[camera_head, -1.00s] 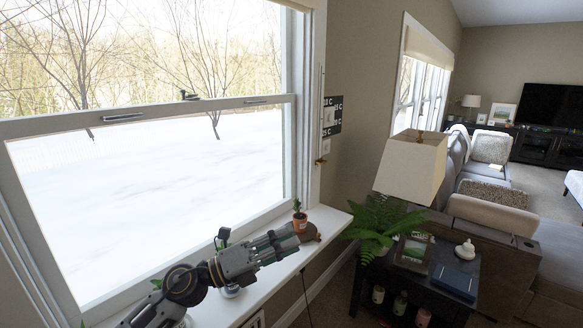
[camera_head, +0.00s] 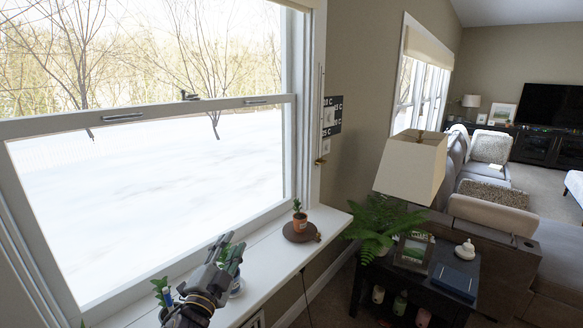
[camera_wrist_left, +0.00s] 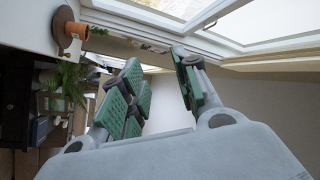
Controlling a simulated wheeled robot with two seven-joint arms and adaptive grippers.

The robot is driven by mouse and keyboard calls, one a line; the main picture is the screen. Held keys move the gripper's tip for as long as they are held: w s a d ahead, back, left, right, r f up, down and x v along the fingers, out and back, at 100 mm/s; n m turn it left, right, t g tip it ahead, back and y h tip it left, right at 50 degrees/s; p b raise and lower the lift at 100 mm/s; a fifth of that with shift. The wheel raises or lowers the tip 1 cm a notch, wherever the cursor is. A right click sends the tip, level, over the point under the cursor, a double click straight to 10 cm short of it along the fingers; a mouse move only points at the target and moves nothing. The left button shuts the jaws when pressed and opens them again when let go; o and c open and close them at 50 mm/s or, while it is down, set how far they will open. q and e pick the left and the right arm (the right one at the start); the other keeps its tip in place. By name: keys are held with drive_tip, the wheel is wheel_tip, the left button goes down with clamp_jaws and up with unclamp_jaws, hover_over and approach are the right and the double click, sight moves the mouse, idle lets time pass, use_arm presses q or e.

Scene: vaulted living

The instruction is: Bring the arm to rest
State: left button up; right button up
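My left arm comes in at the bottom of the head view, over the white window sill (camera_head: 285,262). Its gripper (camera_head: 231,250) points up and away. In the wrist view the left gripper (camera_wrist_left: 155,68) has its green-padded fingers apart with nothing between them. A small potted plant (camera_head: 300,222) stands upright on a round brown board (camera_head: 297,236) at the sill's right end, well clear of the gripper. The pot also shows at upper left in the wrist view (camera_wrist_left: 77,31). My right gripper is not in view.
Another plant (camera_head: 159,288) stands on the sill left of my arm, and a pot (camera_head: 237,286) is partly hidden behind the gripper. The window pane runs along the sill. Right of it are a fern (camera_head: 378,222), a dark side table (camera_head: 428,285) and a lamp (camera_head: 411,165).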

use_arm(q)
drive_tip(key=s+a+f+n+g+y, duration=0.3)
drive_tip(key=s+f+n+g, duration=0.1)
drive_tip(key=f, duration=0.5)
drive_tip(key=s+a+f+n+g+y, duration=0.2)
drive_tip(key=s+a+f+n+g, duration=0.25)
drive_tip(key=f, duration=0.45)
drive_tip(key=s+d+f+n+g+h, duration=0.1)
drive_tip(key=s+f+g, duration=0.35)
drive_tip(key=s, duration=0.45)
drive_tip(key=s+f+n+g, duration=0.2)
drive_tip(key=s+f+g, duration=0.1)
drive_tip(key=s+f, duration=0.4)
drive_tip(key=s+a+f+g, duration=0.1)
drive_tip(key=s+f, duration=0.2)
drive_tip(key=f, duration=2.8)
drive_tip(key=s+a+f, duration=0.3)
drive_tip(key=s+f, duration=0.7)
drive_tip(key=s, duration=0.1)
drive_tip(key=s+a+f+g, duration=0.1)
drive_tip(key=s+a+f, duration=0.2)
drive_tip(key=s+f, duration=0.7)
drive_tip(key=shift+s+m, duration=0.45)
drive_tip(key=shift+s, duration=0.1)
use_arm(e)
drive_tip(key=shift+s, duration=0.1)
